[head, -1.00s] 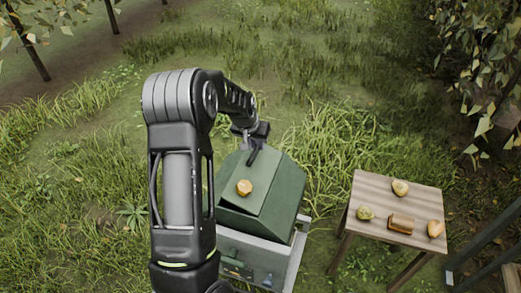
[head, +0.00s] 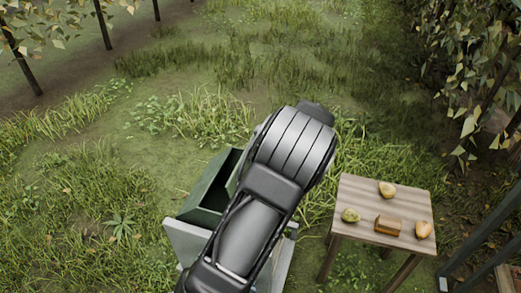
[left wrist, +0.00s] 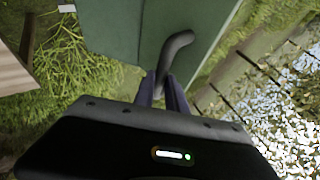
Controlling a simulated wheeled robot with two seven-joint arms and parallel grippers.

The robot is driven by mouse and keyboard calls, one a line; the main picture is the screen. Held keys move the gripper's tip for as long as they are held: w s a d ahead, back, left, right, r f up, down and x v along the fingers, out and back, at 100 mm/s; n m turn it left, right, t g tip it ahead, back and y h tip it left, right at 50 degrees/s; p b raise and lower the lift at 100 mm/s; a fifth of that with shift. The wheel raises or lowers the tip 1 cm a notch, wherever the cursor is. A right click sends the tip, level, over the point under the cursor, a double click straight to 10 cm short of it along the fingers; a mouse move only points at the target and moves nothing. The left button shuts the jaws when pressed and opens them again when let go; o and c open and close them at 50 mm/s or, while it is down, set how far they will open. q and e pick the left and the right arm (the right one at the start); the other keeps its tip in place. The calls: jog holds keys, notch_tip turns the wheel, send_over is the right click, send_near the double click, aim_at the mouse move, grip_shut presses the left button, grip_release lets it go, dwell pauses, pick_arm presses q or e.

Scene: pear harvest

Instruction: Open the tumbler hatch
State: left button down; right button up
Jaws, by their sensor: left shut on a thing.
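The green tumbler (head: 208,193) stands on its pale grey base (head: 186,242) in the head view, partly covered by my left arm. Its dark inside shows to the left of the arm. In the left wrist view, the green hatch panel (left wrist: 120,35) fills the upper middle, with a dark curved handle (left wrist: 178,45) on it. My left gripper (left wrist: 161,80) is shut on this handle. In the head view the gripper and handle are hidden behind my arm. My right gripper is in neither view.
A wooden table (head: 352,213) stands to the right, with a yellow pear (head: 387,189), a green pear (head: 350,215), an orange-yellow pear (head: 423,230) and a brown block (head: 388,225). Grass surrounds the tumbler. Dark beams (head: 480,235) stand at the far right.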

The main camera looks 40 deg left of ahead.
pick_arm(q)
jog(key=w+d+f+m+g+y+b, duration=0.1)
jog(key=d+f+y+b, duration=0.4)
jog(key=b, duration=0.3)
jog(key=shift+w+d+f+y, duration=0.15)
jog(key=shift+w+d+y, duration=0.15)
jog(key=shift+d, duration=0.25)
jog(key=shift+d+f, duration=0.1)
jog(key=c, duration=1.5)
grip_release()
jog(key=shift+w, duration=0.15)
jog(key=shift+o, duration=0.7)
jog(key=shift+r, duration=0.2)
jog(key=shift+w, duration=0.1)
jog(key=v, duration=0.7)
jog(key=shift+d+b, duration=0.3)
jog(key=shift+b, duration=0.15)
